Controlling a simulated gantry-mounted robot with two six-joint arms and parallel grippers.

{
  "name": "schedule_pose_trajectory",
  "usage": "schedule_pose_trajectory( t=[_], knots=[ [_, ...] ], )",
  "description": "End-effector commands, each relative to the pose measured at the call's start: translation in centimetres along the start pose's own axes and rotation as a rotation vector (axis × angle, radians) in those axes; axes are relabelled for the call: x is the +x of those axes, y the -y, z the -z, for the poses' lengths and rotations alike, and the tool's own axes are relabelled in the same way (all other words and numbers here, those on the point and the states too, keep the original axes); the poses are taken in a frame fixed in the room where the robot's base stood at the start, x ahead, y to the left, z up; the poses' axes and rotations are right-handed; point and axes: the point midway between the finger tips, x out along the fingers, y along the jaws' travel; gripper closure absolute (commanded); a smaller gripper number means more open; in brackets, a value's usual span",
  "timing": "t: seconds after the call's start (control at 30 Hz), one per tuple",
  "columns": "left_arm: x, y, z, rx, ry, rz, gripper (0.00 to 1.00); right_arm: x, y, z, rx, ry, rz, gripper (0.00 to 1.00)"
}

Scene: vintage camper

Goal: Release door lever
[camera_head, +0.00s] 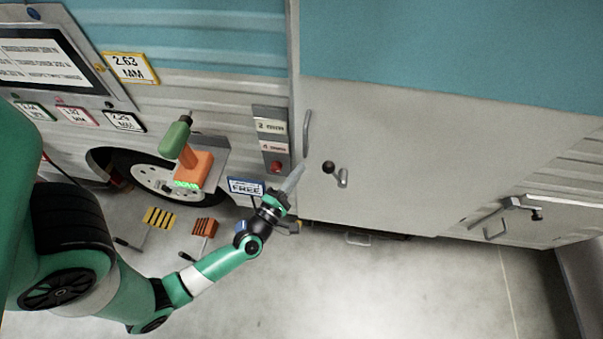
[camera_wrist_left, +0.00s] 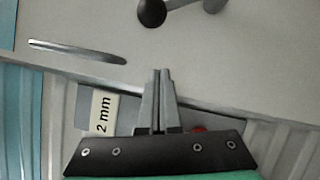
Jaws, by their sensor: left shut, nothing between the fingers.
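The door lever (camera_head: 336,173) is a short metal lever with a dark round knob on the pale camper door (camera_head: 400,150). In the left wrist view, its dark knob (camera_wrist_left: 152,12) and metal arm show at the top edge, cut off by the frame. My left gripper (camera_head: 296,170) is shut and empty, to the left of the lever, near the door's left edge. In the left wrist view its fingertips (camera_wrist_left: 157,72) point toward the lever, with a gap between them. My right gripper is not in view.
A grey grab handle (camera_head: 307,132) is on the door's left edge. A panel (camera_head: 272,140) with labels and a red button (camera_head: 276,166) is left of it. A "FREE" sign (camera_head: 245,187) is beside my left wrist. Another lever (camera_head: 510,204) is at the right. Floor below is mostly clear.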

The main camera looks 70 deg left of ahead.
Motion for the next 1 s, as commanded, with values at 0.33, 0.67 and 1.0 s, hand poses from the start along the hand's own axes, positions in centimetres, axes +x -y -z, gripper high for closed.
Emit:
schedule_pose_trajectory(
  t=[0.33,0.67,1.0],
  knots=[
    [-7.9,-0.1,-0.5,-0.002,0.010,0.008,1.00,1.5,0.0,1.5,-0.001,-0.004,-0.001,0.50],
    [-9.2,0.0,-0.1,0.000,0.002,0.005,1.00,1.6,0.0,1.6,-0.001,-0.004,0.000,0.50],
    [-8.8,-0.4,-0.5,-0.006,0.003,-0.004,1.00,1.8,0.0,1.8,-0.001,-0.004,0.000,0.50]
  ],
)
